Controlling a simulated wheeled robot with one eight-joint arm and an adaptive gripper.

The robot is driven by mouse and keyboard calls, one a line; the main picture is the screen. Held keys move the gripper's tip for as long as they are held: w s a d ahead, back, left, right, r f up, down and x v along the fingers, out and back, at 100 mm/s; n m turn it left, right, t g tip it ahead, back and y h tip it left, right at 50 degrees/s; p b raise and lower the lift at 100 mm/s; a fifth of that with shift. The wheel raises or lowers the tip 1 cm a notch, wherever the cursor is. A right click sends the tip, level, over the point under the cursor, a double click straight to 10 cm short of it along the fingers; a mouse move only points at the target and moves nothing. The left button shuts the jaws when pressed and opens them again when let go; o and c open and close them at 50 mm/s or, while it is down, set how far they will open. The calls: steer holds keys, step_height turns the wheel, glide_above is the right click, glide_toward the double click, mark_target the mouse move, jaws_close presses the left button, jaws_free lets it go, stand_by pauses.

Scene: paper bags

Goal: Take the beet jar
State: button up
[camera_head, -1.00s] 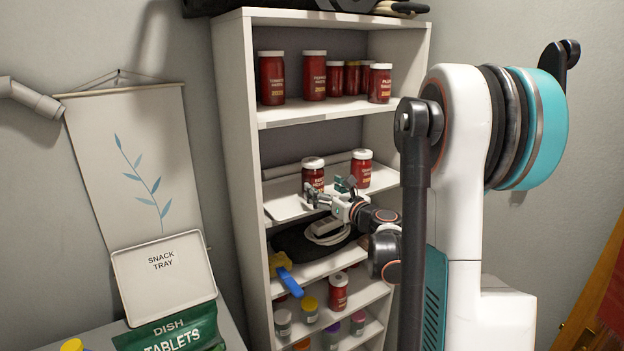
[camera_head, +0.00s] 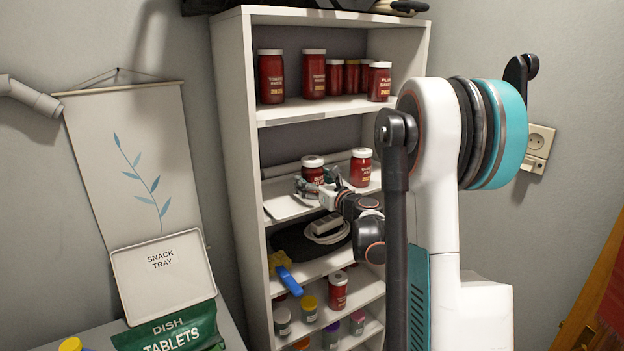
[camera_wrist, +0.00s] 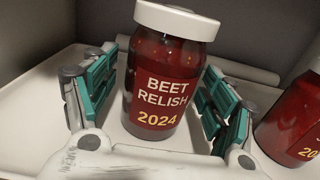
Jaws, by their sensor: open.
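The beet jar (camera_wrist: 163,85) is dark red with a white lid and reads "BEET RELISH 2024" in the wrist view. It stands upright on the shelf, and in the head view the beet jar (camera_head: 312,172) is on the left of two jars on the second shelf. My gripper (camera_wrist: 158,90) is open, with one teal-padded finger on each side of the jar. Gaps show between the pads and the glass. In the head view my gripper (camera_head: 319,184) is at the jar's front and partly covers its lower part.
Another red jar (camera_head: 361,167) stands close to the right; it also shows in the wrist view (camera_wrist: 292,120). A white tray-like surface (camera_head: 290,207) lies at the shelf's left. Several red jars (camera_head: 313,75) stand on the shelf above. A dark pan-like item (camera_head: 300,240) is below.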

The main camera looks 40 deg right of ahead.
steer(key=c, duration=1)
steer(key=shift+r, duration=0.15)
steer(key=shift+r+p, duration=0.75)
steer(key=shift+r, duration=0.3)
steer(key=shift+s+a+r+b, duration=0.1)
steer(key=shift+s+a, duration=0.05)
steer(key=shift+s, duration=2.5)
steer(key=shift+s+a+r+b, duration=0.1)
steer(key=shift+s+a+b, duration=0.05)
steer(key=shift+s, duration=2.55)
steer(key=shift+s+a+b, duration=0.1)
steer(key=shift+s+a, duration=0.05)
steer(key=shift+s, duration=2.5)
